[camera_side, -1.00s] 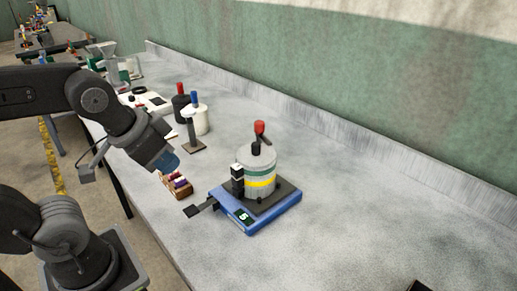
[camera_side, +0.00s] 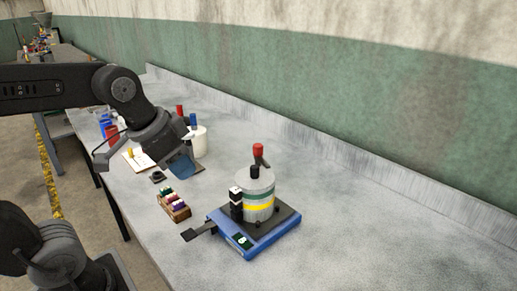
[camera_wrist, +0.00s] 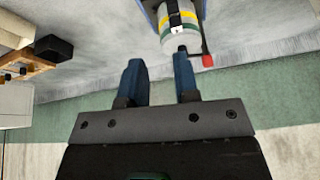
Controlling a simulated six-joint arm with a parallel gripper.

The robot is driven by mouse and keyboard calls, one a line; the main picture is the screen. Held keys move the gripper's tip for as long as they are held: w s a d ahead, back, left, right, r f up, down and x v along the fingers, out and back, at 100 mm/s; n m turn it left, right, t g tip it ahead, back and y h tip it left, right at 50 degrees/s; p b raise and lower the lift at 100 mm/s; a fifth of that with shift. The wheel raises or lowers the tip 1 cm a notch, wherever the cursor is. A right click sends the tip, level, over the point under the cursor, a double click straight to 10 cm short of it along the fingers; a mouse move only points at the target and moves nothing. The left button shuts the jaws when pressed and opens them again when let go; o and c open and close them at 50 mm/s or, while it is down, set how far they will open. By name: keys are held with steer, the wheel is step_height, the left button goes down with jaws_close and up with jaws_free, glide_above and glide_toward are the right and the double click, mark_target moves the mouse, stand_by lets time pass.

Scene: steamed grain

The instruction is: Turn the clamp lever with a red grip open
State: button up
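The clamp lever's red grip (camera_side: 258,150) stands up above the pale cylindrical pot (camera_side: 258,186), which has a green and a yellow band. A black knob sits on the pot's lid. My gripper (camera_side: 183,164), with blue fingers, hangs to the left of the pot, above the bench and well apart from the lever. In the wrist view my gripper (camera_wrist: 160,72) has its two fingers apart with nothing between them. The red grip (camera_wrist: 207,60) lies just right of the right finger in that view, and the pot (camera_wrist: 180,40) shows beyond the fingers.
The pot stands on a blue-edged scale (camera_side: 250,247) with a black tab at its left. A small box of coloured pieces (camera_side: 174,207) lies left of it. A white cylinder (camera_side: 201,144) and other items stand behind my gripper. The bench right of the pot is clear.

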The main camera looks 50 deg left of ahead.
mark_target(257, 145)
steer(key=o, duration=0.5)
steer(key=w+a+r+m, duration=0.1)
steer(key=w, duration=0.2)
steer(key=w+a+r+m+g, duration=0.1)
steer(key=w, duration=0.3)
steer(key=w+a+r+m+h, duration=0.1)
steer(key=w, duration=0.2)
steer(key=shift+w+a+r+m+g, duration=0.3)
steer(key=shift+w+r+m, duration=0.05)
steer(key=shift+m, duration=0.05)
steer(key=shift+c, duration=0.2)
steer(key=w+a+m, duration=0.1)
steer(key=w+a, duration=0.1)
steer(key=w, duration=0.2)
steer(key=w+a+m+h, duration=0.1)
steer(key=w+a+m, duration=0.1)
steer(key=w+a, duration=0.1)
steer(key=w+a+m+h, duration=0.1)
steer(key=w+a+m, duration=0.1)
steer(key=w, duration=0.3)
steer(key=shift+a+f+g, duration=0.4)
steer(key=shift+a, duration=0.15)
steer(key=shift+m, duration=0.3)
steer(key=x, duration=1.4)
steer(key=shift+w+r, duration=0.1)
steer(key=shift+c, duration=0.3)
steer(key=c, duration=0.8)
